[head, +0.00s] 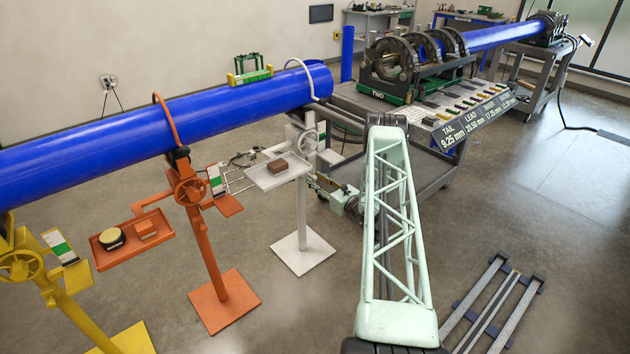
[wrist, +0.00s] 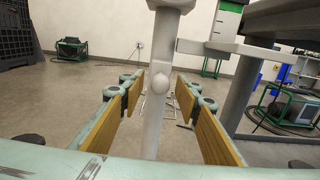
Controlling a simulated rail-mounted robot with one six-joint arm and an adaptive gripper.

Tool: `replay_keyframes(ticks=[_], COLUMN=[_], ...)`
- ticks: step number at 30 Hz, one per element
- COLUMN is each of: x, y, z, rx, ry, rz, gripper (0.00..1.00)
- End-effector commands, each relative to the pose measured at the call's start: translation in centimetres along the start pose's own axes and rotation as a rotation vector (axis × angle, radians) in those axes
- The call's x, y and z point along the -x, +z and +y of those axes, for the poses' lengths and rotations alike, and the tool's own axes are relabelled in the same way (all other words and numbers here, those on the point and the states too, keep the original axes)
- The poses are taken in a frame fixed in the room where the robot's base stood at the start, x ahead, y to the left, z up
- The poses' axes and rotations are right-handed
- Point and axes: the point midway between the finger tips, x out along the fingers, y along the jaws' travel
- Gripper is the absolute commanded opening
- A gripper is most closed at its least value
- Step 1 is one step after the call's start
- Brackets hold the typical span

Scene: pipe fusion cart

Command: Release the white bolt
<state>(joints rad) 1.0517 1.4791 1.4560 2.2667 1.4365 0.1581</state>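The white stand (head: 302,218) is upright under the end of the blue pipe. Its pale post (wrist: 158,115) fills the middle of the wrist view. A rounded white bolt end (wrist: 163,80) sticks out of the post toward the camera. My gripper (wrist: 160,82) is open, with its two wood-coloured finger pads on either side of the post and bolt. Gaps show between pads and post; I see no contact. In the head view my gripper (head: 320,185) is right of the white stand, partly hidden behind my arm. The bolt cannot be made out there.
The blue pipe (head: 120,130) runs across the stands. An orange stand (head: 208,250) and a yellow stand (head: 70,305) are to the left. The fusion cart (head: 440,165) is behind my arm. Grey rails (head: 490,305) lie on the floor at right.

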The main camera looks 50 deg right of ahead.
Motion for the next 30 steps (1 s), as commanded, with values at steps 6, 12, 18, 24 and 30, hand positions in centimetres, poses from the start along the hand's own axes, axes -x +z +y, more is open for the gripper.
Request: replay_keyframes(ticks=[6,12,18,24,30], x=[2.0,4.8,7.7,10.0,11.3], y=[0.0,0.0,0.0,0.0,0.0], z=[-0.1,-0.1,-0.1,-0.1,-0.1], rx=[-0.001,-0.001,-0.001,-0.001,-0.001], ry=[-0.002,-0.002,-0.002,-0.002,-0.002], rz=[-0.001,0.000,0.000,0.000,0.000], gripper=[0.30,0.30,0.30,0.30,0.30])
